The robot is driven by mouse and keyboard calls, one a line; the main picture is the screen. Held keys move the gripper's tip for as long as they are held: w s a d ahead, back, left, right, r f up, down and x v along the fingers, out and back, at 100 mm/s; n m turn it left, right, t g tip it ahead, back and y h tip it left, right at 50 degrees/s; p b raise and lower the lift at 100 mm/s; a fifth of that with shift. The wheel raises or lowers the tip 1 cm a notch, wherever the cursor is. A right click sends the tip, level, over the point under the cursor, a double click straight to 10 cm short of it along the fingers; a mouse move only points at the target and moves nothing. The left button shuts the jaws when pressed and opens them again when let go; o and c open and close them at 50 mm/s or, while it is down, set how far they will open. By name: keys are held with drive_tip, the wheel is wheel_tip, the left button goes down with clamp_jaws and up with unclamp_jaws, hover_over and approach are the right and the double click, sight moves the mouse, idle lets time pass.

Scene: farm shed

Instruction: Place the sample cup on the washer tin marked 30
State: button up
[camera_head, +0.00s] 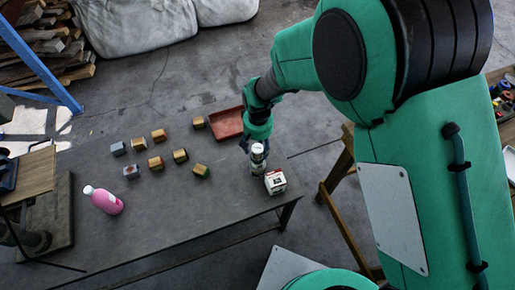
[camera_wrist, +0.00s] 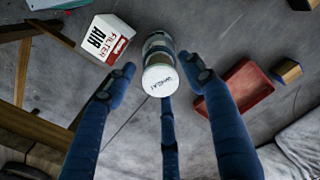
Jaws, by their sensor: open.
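The likely sample cup (camera_head: 258,158) is a small jar with a white lid, upright near the table's right end. In the wrist view the cup (camera_wrist: 159,76) shows its lid with dark handwriting I cannot read surely. My gripper (camera_head: 257,147) is at the cup in the head view. In the wrist view my gripper (camera_wrist: 157,70) has its blue fingers spread, with the cup between or beyond the tips; contact is unclear. Several small tins or blocks, such as a grey one (camera_head: 118,149) and a tan one (camera_head: 158,135), stand on the table. No mark 30 is readable.
A white and red air filter box (camera_head: 276,182) stands close beside the cup; it also shows in the wrist view (camera_wrist: 100,40). A red tray (camera_head: 229,123) lies behind. The table's front middle (camera_head: 175,215) is clear.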

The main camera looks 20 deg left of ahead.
sight(258, 148)
wheel_tip(258, 148, up, 11)
drive_tip(key=p, duration=0.1)
idle(0.4)
drive_tip(key=shift+f, duration=0.1)
idle(0.4)
drive_tip(key=shift+d, duration=0.1)
drive_tip(key=w+d+r+m+t, duration=0.1)
drive_tip(key=d+r+m+t, duration=0.2)
drive_tip(key=d+r, duration=1.9)
drive_tip(key=s+d+r+m+t, duration=0.1)
drive_tip(key=s+d+r+m, duration=0.1)
drive_tip(key=s+d+r, duration=0.2)
drive_tip(key=s+d+r+m+t, duration=0.1)
drive_tip(key=s+d+r, duration=0.3)
drive_tip(key=s+d, duration=0.7)
drive_tip(key=d+m, duration=0.1)
drive_tip(key=d, duration=0.4)
drive_tip(key=shift+s+d+r+t, duration=0.2)
drive_tip(key=shift+d+t, duration=0.1)
drive_tip(key=shift+t, duration=0.1)
